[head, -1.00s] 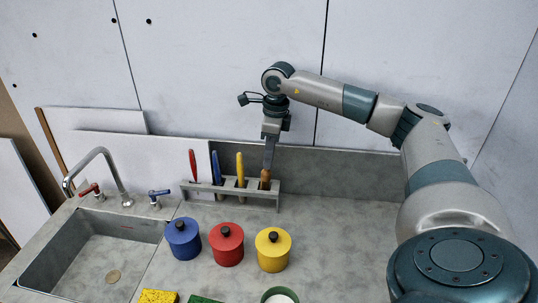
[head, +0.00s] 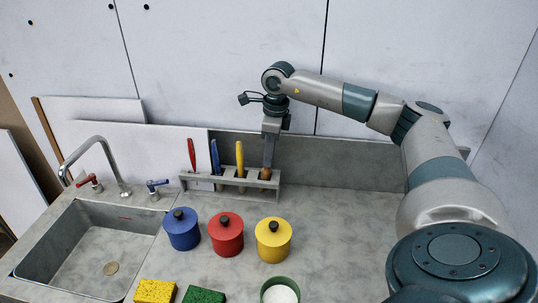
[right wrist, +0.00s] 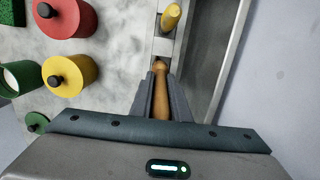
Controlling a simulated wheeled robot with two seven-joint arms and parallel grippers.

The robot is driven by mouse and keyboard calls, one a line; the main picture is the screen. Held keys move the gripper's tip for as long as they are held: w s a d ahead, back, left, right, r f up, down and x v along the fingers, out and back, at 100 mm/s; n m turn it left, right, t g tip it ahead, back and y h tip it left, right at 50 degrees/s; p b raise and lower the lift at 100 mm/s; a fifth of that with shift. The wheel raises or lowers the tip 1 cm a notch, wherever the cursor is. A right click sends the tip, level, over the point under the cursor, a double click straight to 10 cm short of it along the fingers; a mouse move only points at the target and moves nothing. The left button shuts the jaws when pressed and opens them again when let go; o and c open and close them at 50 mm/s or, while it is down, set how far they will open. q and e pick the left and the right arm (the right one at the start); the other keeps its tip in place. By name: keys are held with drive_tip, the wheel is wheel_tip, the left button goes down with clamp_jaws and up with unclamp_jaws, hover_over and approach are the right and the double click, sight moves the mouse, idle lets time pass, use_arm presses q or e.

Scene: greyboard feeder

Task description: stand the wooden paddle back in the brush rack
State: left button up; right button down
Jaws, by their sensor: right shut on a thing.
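The wooden paddle (head: 265,174) is brown and upright at the right end of the grey brush rack (head: 230,182). Its rounded handle top (right wrist: 160,68) shows between the fingers in the right wrist view. My right gripper (head: 268,163) points straight down and is shut on the paddle's handle; its fingers (right wrist: 160,92) flank it closely. The paddle's lower part is hidden behind the rack's front, so I cannot tell whether it touches the bottom. My left gripper is not in view.
Red (head: 192,154), blue (head: 215,157) and yellow (head: 240,158) handled tools stand in the rack. Blue (head: 182,230), red (head: 226,236) and yellow (head: 273,242) lidded pots stand in front. A sink (head: 85,250) lies left. The counter right of the pots is clear.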

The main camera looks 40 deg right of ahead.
drive_tip(key=c, duration=1.6)
unclamp_jaws()
drive_tip(key=shift+r, duration=0.1)
drive_tip(key=shift+r, duration=0.45)
wheel_tip(320, 180, up, 4)
drive_tip(key=shift+s+d+f+b, duration=0.15)
drive_tip(key=shift+f+b, duration=0.1)
drive_tip(key=shift+b, duration=0.45)
drive_tip(key=r, duration=0.2)
drive_tip(key=r+b, duration=0.1)
drive_tip(key=r, duration=0.4)
drive_tip(key=shift+s+d, duration=0.25)
drive_tip(key=r, duration=0.4)
drive_tip(key=shift+s+d+r, duration=0.1)
drive_tip(key=shift+s+r, duration=0.05)
drive_tip(key=shift+s, duration=0.05)
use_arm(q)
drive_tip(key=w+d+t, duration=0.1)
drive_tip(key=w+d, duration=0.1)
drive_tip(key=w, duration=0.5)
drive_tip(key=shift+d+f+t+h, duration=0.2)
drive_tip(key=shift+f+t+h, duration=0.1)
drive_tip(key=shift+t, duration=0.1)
use_arm(e)
drive_tip(key=shift+s+d+r, duration=0.1)
drive_tip(key=shift+r, duration=0.6)
